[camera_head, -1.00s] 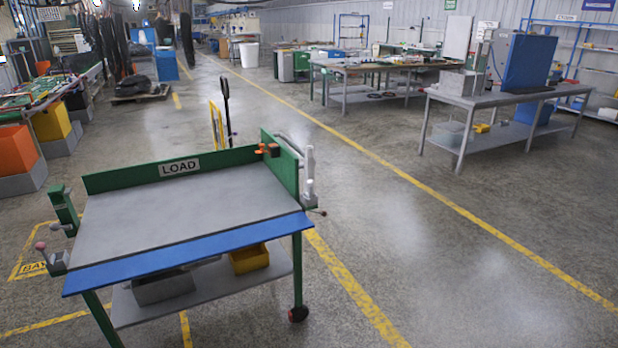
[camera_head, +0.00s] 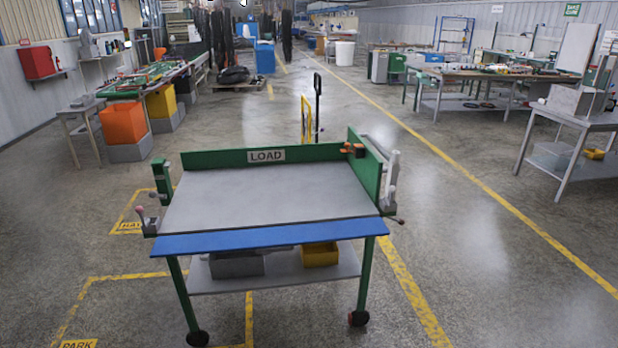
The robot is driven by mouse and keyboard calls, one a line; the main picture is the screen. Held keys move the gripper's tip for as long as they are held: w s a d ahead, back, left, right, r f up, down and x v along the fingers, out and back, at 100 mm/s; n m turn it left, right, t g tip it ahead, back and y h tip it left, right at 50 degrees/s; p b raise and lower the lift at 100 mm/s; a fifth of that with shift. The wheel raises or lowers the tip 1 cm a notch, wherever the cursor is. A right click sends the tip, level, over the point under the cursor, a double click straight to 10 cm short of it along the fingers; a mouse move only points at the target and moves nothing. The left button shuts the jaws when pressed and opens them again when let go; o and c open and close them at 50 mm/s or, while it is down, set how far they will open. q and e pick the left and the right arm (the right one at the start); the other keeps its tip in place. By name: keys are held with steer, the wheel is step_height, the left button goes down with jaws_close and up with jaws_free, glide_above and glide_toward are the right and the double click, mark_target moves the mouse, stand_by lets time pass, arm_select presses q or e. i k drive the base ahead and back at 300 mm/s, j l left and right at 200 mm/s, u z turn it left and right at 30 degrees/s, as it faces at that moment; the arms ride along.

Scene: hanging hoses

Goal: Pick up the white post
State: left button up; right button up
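A pale white-grey upright post (camera_head: 391,176) stands at the right outer side of the green-framed cart, beside its green side board. A dark-tipped lever sticks out near its foot. The cart has a bare grey top (camera_head: 270,195), a blue front edge (camera_head: 265,239) and a back board with a LOAD sign (camera_head: 266,156). Neither of my grippers is in view, so I see nothing touching the post.
A grey bin (camera_head: 236,264) and a yellow bin (camera_head: 320,255) sit on the cart's lower shelf. A yellow pallet-jack-like frame (camera_head: 306,120) stands behind it. A grey table (camera_head: 575,120) is at right. The floor around the cart is mostly clear.

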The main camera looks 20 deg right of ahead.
mark_target(394, 164)
steer(key=i+l+u, duration=0.15)
steer(key=l+u, duration=0.75)
steer(key=i+l+u, duration=0.1)
steer(key=l+u, duration=0.75)
steer(key=k+l+u, duration=0.2)
steer(key=u, duration=0.25)
steer(key=k+l+u, duration=0.1)
steer(key=k+l, duration=0.15)
steer(key=l, duration=0.3)
steer(key=k+l, duration=0.25)
steer(key=l, duration=0.3)
steer(key=k+l+u, duration=0.15)
steer(key=k+l, duration=0.15)
steer(key=l, duration=0.25)
steer(key=k+l, duration=0.3)
steer(key=l, duration=0.2)
steer(key=k+l+u, duration=0.15)
steer(key=k+l, duration=0.15)
steer(key=l, duration=0.25)
steer(key=k+l, duration=0.3)
steer(key=l, duration=0.15)
steer(key=l+u, duration=0.05)
